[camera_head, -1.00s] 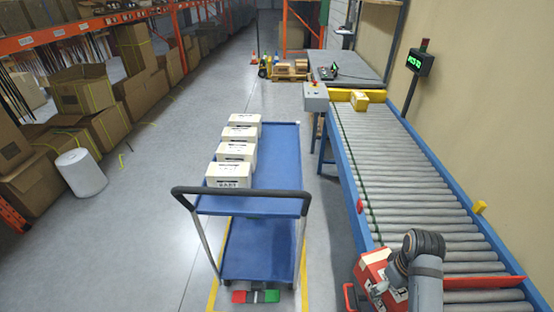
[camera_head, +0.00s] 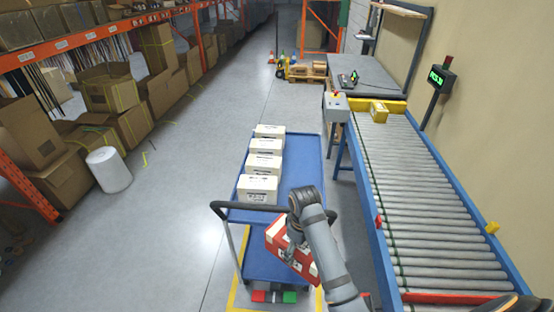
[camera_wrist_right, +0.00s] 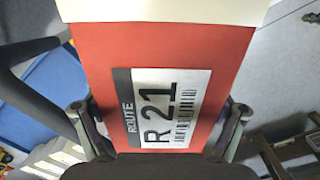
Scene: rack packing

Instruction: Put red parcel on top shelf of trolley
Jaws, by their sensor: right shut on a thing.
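The red parcel (camera_head: 277,238), with white bands and a label, is held tilted in my right gripper (camera_head: 291,250), near the handle end of the blue trolley (camera_head: 300,178). In the head view it overlaps the lower shelf (camera_head: 256,265); its exact height is unclear. The right wrist view shows the parcel's red face with a "ROUTE R 21" label (camera_wrist_right: 168,105) between the two fingers of my right gripper (camera_wrist_right: 160,125). The trolley's top shelf carries a row of several white boxes (camera_head: 263,165) along its left side; its right side is bare. My left gripper is out of view.
A dark handle (camera_head: 235,207) spans the trolley's near end. The roller conveyor (camera_head: 425,200) runs along the right, with a yellow box (camera_head: 379,113) at its far end. A white roll (camera_head: 108,170) stands on the floor at left. The floor left of the trolley is clear.

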